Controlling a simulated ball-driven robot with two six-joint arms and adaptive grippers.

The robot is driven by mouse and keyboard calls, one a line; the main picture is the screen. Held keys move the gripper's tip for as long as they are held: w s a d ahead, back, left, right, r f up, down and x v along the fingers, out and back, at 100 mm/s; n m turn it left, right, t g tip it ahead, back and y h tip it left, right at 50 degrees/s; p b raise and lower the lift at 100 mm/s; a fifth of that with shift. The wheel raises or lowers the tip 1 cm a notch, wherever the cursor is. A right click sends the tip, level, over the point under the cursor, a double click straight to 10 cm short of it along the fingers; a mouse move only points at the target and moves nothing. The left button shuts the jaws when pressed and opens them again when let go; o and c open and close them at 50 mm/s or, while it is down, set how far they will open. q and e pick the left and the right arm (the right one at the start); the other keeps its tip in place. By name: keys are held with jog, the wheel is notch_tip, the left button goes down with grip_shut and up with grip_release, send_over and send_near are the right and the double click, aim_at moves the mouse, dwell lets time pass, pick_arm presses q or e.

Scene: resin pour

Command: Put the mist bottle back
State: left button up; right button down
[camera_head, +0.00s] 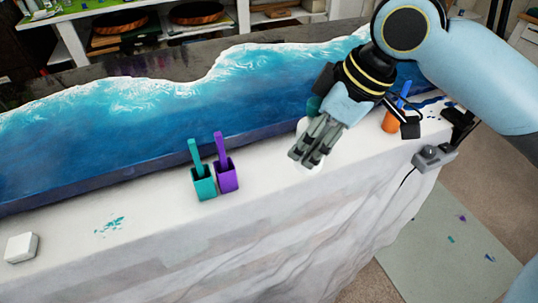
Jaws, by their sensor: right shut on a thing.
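My right gripper (308,154) comes down from the upper right over the white covered table edge. It is shut on the mist bottle (302,126), a pale bottle mostly hidden behind the fingers. A teal part of it (314,103) shows above the gripper. A pale round patch shows below the fingertips on the white surface; I cannot tell whether it is the bottle's base or a mark, nor whether the bottle touches the table. My left gripper is not in view.
A teal cup (204,184) and a purple cup (227,178), each with a stick, stand left of the gripper. An orange cup (390,123) and grey control box (430,158) are right. The blue resin slab (150,125) lies behind. A white block (21,247) sits far left.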

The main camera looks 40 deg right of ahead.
jog(key=shift+w+a+f+p, duration=0.1)
jog(key=shift+w+a+f, duration=0.25)
jog(key=shift+w+f, duration=1.25)
jog(key=shift+w+a+f+p, duration=0.15)
jog(key=shift+w+a+f, duration=0.2)
jog(key=shift+w+f, duration=1.25)
jog(key=shift+w+a+f+p, duration=0.1)
jog(key=shift+w+a+f, duration=0.25)
jog(key=shift+w+f, duration=1.25)
jog(key=shift+f, duration=0.15)
jog(key=c, duration=0.6)
grip_release()
jog(key=v, duration=1.2)
